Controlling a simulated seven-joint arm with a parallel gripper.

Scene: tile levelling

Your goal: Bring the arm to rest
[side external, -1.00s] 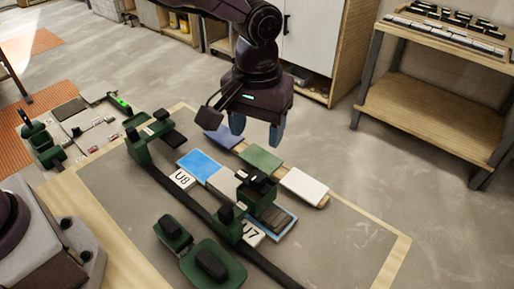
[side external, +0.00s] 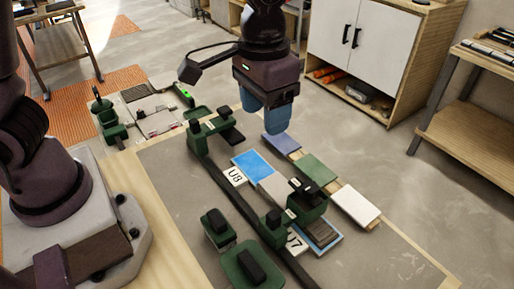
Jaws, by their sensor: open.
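My gripper (side external: 264,114) hangs above the far side of the grey work board (side external: 170,175), pointing down with its blue fingers apart and empty. A purple-blue tile (side external: 281,143) lies just below and right of the fingers. A green tile (side external: 317,168) and a white tile (side external: 356,205) follow in a row on a wooden strip. A bright blue tile (side external: 252,164) lies on the board beside the label U8 (side external: 235,176), with a grey tile (side external: 274,189) next to it. A dark grey tile (side external: 320,232) sits near the label U7, partly hidden by a green clamp (side external: 305,203).
A dark rail (side external: 232,190) with green clamps crosses the board. Two green blocks (side external: 217,229) (side external: 250,266) stand at the front. A tray of parts (side external: 150,112) lies at the back left. A white cabinet (side external: 362,42) and a shelf (side external: 470,100) stand behind.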

